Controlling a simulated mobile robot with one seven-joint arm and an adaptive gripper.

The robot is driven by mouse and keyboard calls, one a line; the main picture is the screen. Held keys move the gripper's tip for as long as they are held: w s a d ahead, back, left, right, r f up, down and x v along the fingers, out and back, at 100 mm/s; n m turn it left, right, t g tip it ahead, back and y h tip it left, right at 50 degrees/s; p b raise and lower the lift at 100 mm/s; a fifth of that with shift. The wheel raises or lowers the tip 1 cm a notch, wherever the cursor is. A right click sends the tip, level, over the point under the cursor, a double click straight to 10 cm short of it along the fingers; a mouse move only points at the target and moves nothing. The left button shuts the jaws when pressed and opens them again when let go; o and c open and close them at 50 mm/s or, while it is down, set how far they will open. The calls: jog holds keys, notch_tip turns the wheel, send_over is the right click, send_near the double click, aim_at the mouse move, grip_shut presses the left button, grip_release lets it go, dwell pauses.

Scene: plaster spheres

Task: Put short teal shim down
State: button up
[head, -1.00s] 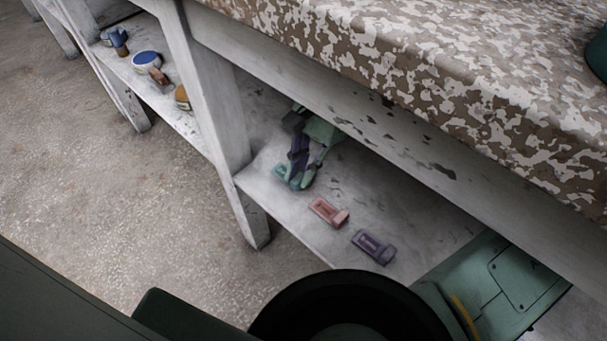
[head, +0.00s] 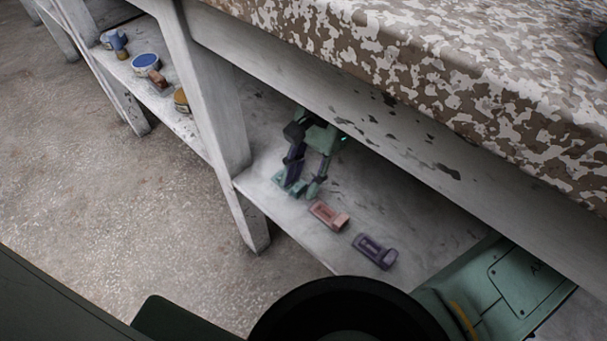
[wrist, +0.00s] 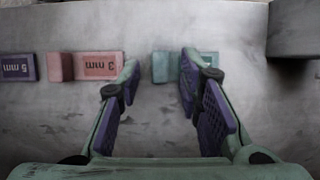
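The short teal shim (wrist: 163,67) lies flat on the lower shelf, at the end of a row of shims. In the head view the teal shim (head: 279,178) is partly hidden by my gripper (head: 304,188). In the wrist view my gripper (wrist: 160,64) is open, its purple-padded fingers well apart. The right finger passes in front of the teal shim and hides part of it. Nothing is held between the fingers.
A pink shim marked 3 mm (wrist: 98,66) and a purple shim marked 5 mm (wrist: 17,67) lie left of the teal one in the wrist view. A white post (head: 213,95) and the camouflage-patterned tabletop (head: 400,60) border the shelf (head: 420,225). Tins stand further left.

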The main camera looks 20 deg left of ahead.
jog(key=p+v, duration=0.3)
jog(key=v, duration=0.4)
jog(key=shift+r, duration=0.4)
jog(key=shift+w+a+f, duration=0.1)
dwell(0.8)
